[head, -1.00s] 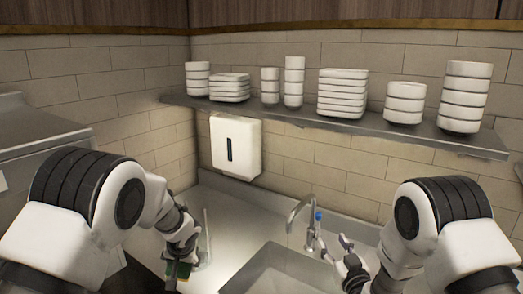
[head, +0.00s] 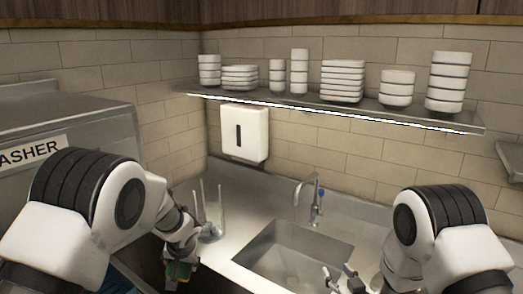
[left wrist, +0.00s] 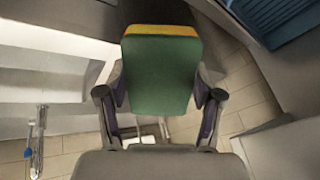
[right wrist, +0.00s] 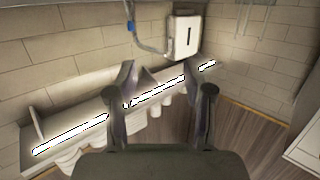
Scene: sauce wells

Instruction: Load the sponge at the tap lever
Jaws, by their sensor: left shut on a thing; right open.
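My left gripper (head: 177,262) is shut on the sponge (head: 178,272) in front of the counter. The left wrist view shows the sponge (left wrist: 161,75) between both fingers, with a broad green face and an orange-yellow layer along one edge. My right gripper (head: 342,278) is open and empty, in front of the sink's right side. The tap (head: 316,205) stands behind the sink, with a blue-marked lever (head: 321,191) on it. Both grippers are apart from the lever. The tap also shows in the right wrist view (right wrist: 147,46).
The sink basin (head: 290,256) lies below the tap. Clear upright glassware (head: 212,228) stands on the counter near the left arm. A shelf (head: 350,111) with stacked white dishes and a white dispenser (head: 244,134) are on the wall. A metal washer (head: 75,122) is at left.

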